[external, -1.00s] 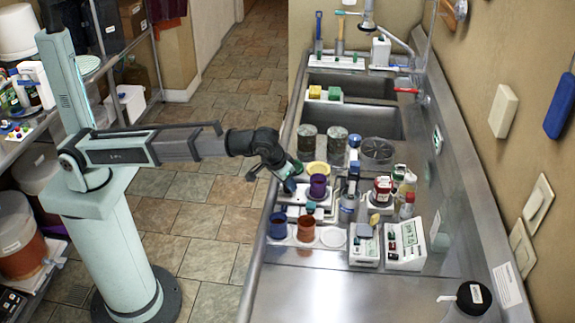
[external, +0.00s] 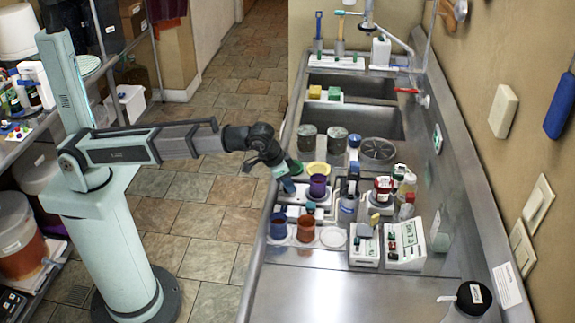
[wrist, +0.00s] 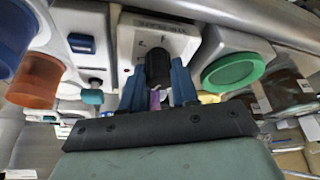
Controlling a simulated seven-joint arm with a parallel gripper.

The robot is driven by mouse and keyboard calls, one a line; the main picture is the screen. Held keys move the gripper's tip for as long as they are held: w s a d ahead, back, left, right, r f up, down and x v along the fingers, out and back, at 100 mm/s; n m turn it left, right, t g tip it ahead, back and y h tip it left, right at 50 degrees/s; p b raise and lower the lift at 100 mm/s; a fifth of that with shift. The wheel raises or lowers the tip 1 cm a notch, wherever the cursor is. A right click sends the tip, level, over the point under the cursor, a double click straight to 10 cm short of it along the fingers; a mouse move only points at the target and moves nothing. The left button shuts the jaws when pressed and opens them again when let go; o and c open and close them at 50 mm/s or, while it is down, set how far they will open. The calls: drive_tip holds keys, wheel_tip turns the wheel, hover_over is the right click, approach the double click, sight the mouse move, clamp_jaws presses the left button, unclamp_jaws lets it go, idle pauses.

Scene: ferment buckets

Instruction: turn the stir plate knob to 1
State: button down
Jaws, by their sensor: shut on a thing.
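The stir plate (wrist: 185,45) is a white box at the top centre of the wrist view, with a label and small marks above its black knob (wrist: 158,68). The marks are too small to read surely, so I cannot tell the knob's setting. My gripper (wrist: 158,84) is shut on the knob, with one blue finger on each side of it. In the external view my gripper (external: 289,186) is low at the counter's left edge, beside the purple cup (external: 318,186); the knob is hidden there.
A blue cup (external: 278,226) and a red-brown cup (external: 306,229) stand nearer the camera. A green round lid (wrist: 236,70) is right of the fingers in the wrist view. A teal knob (wrist: 92,97) is on the left.

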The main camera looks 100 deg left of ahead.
drive_tip(key=m+h, duration=0.1)
drive_tip(key=m, duration=0.3)
drive_tip(key=shift+h, duration=0.4)
drive_tip(key=shift+m+h, duration=0.6)
drive_tip(key=shift+m, duration=1.1)
drive_tip(key=c, duration=0.8)
unclamp_jaws()
drive_tip(key=shift+c, duration=0.2)
drive_tip(key=shift+r, duration=0.1)
drive_tip(key=v, duration=1.3)
drive_tip(key=shift+s+r, duration=0.2)
drive_tip(key=shift+r, duration=0.05)
drive_tip(key=shift+a, duration=0.15)
